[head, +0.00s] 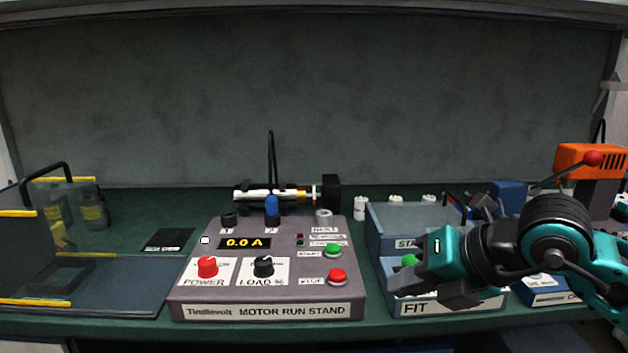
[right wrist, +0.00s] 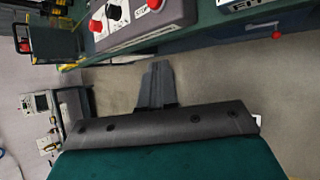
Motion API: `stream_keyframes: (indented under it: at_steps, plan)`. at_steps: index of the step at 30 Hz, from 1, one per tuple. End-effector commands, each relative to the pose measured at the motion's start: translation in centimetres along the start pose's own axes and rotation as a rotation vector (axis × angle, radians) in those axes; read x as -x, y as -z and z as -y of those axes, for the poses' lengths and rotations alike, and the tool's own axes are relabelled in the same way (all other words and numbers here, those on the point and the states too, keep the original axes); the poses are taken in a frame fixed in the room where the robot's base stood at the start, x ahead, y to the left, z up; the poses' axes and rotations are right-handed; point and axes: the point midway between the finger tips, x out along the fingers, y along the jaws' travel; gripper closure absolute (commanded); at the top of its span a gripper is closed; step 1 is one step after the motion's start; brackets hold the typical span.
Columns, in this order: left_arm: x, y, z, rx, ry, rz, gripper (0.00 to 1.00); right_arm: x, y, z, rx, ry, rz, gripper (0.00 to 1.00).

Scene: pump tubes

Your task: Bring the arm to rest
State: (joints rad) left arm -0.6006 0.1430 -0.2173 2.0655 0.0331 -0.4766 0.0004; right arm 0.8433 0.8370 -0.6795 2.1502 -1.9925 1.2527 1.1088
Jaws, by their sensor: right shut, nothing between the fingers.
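My right gripper (head: 432,283) is in front of the FIT bin at the right of the head view, with its arm coming in from the right edge. Its fingers are shut with nothing between them. In the right wrist view the closed fingers (right wrist: 155,85) point toward the bench edge, with bare floor behind them. My left gripper is not in view.
The motor run stand (head: 265,308) sits mid-bench, its display reading 0.0 A. The FIT bin (head: 490,300) is partly hidden behind my right gripper. An orange machine (head: 588,158) stands far right. A clear-walled enclosure (head: 90,285) stands left. Open floor (right wrist: 225,85) lies before the bench.

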Motion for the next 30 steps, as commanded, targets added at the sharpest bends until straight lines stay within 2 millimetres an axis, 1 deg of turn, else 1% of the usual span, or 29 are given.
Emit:
stream_keyframes:
  at_steps: [1, 3, 6, 9, 11, 13, 14, 16, 17, 20, 21, 23, 24, 26, 27, 29, 30]
  plan:
    - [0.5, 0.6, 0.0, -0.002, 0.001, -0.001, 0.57, -0.7, 1.5, -1.4, -0.024, -0.082, -0.067, 1.00]
    - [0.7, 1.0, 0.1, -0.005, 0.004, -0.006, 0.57, -1.2, 3.2, -3.2, -0.060, -0.203, -0.138, 1.00]
    - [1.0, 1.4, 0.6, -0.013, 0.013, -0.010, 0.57, -1.4, 5.3, -6.0, -0.137, -0.392, -0.225, 1.00]
    - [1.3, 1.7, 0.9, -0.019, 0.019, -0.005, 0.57, -0.8, 6.5, -8.7, -0.266, -0.605, -0.284, 1.00]
    - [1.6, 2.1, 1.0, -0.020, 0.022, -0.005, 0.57, -0.2, 6.6, -10.0, -0.375, -0.740, -0.298, 1.00]
    - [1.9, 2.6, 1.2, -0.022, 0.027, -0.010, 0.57, 0.5, 6.0, -10.9, -0.530, -0.889, -0.289, 1.00]
    - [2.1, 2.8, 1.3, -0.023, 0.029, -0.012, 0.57, 0.8, 5.6, -11.0, -0.605, -0.946, -0.275, 1.00]
    - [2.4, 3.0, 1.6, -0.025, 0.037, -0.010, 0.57, 1.1, 4.5, -10.5, -0.794, -1.057, -0.227, 1.00]
    - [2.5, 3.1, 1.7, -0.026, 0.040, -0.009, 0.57, 1.2, 3.9, -9.9, -0.881, -1.094, -0.196, 1.00]
    - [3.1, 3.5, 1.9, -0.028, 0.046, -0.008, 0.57, 0.6, 2.6, -6.6, -1.187, -1.165, -0.073, 1.00]
    - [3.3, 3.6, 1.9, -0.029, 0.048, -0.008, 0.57, 0.1, 2.5, -4.7, -1.315, -1.168, -0.014, 1.00]
    - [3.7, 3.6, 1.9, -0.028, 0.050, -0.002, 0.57, -0.9, 2.9, -1.4, -1.512, -1.146, 0.079, 1.00]
    - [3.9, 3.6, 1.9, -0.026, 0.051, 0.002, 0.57, -1.6, 3.7, 0.9, -1.643, -1.113, 0.143, 1.00]
    - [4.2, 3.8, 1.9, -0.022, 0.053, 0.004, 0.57, -2.8, 5.6, 4.6, -1.838, -1.034, 0.237, 1.00]
    - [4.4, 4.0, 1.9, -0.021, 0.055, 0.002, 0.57, -3.5, 7.4, 6.9, -1.962, -0.966, 0.295, 1.00]
    - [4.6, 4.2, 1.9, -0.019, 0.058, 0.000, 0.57, -4.4, 10.4, 9.9, -2.119, -0.858, 0.366, 1.00]
    - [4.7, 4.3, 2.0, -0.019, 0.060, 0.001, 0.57, -4.8, 12.4, 11.5, -2.208, -0.787, 0.404, 1.00]
